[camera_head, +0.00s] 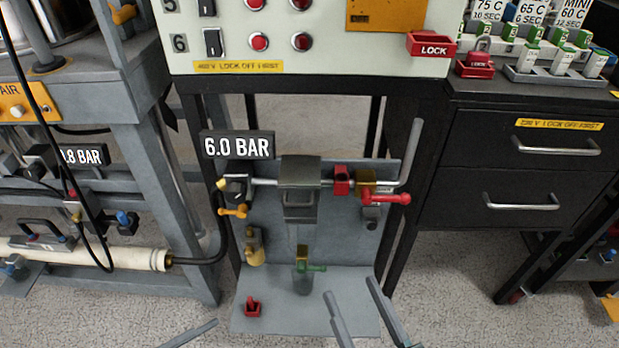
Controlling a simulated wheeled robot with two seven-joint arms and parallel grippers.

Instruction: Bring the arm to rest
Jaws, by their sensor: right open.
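My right gripper (350,288) reaches in from the bottom edge, right of the middle. Its two long grey fingers stand apart with nothing between them, over the front of the grey plate (270,322). A thin grey bar at the bottom edge, left of the middle, looks like a finger of my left gripper (192,333); the rest of that gripper is out of the frame. No task object shows in either gripper.
A pipe panel with a 6.0 BAR sign (238,146), a red-handled valve (387,198) and a green-handled valve (311,267) stands ahead. A small red piece (253,307) lies on the plate. Black drawers (520,180) flank it right, a grey frame (165,190) left.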

